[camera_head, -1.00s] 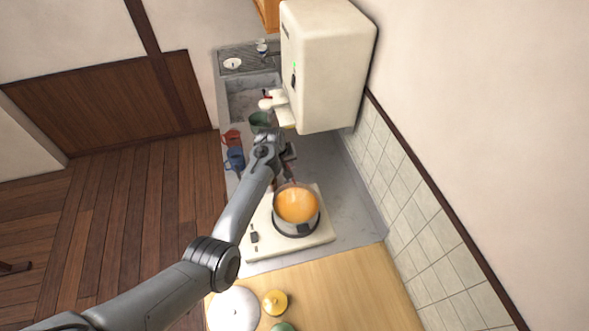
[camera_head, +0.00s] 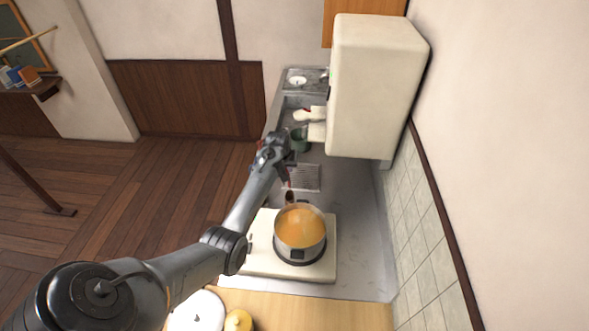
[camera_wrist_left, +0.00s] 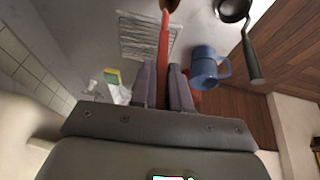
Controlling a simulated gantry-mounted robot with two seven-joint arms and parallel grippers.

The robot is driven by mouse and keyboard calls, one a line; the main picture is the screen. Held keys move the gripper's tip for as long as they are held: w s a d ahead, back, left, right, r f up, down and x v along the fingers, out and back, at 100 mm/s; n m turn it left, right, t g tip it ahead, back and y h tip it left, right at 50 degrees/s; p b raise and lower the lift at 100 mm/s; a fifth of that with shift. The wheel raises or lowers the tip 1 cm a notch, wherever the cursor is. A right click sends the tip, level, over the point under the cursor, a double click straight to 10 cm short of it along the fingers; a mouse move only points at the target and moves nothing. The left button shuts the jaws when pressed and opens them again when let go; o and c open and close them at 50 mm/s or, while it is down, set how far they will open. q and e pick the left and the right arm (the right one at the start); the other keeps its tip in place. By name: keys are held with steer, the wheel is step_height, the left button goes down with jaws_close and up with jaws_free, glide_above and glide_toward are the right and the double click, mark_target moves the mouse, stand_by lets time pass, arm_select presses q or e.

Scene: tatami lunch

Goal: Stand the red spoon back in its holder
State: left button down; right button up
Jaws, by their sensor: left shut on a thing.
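My left gripper (camera_head: 280,160) is shut on the red spoon (camera_head: 287,180), above the counter between the pot and the sink. In the left wrist view the spoon's red handle (camera_wrist_left: 164,45) runs from between the fingers (camera_wrist_left: 164,85) to a brown end at the top edge. In the head view the spoon's dark end (camera_head: 289,197) hangs low, close to the pot's far rim. A dark green cup-shaped container (camera_head: 299,139) stands beyond the gripper; I cannot tell whether it is the holder. My right gripper is not in view.
A pot of orange soup (camera_head: 300,228) sits on the white stove (camera_head: 262,265). A metal rack (camera_head: 305,178) lies on the counter. The white heater (camera_head: 375,90) overhangs the right side. The wrist view shows a blue mug (camera_wrist_left: 207,66), a black pan (camera_wrist_left: 235,10) and a sponge (camera_wrist_left: 112,77).

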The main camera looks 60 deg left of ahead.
arm_select(q)
steer(key=shift+f+b, duration=2.3)
steer(key=shift+b, duration=0.15)
step_height(320, 180, down, 7)
steer(key=b, duration=0.3)
steer(key=shift+f, duration=0.45)
steer(key=shift+c, duration=2.3)
jaws_free()
steer(key=shift+r, duration=0.15)
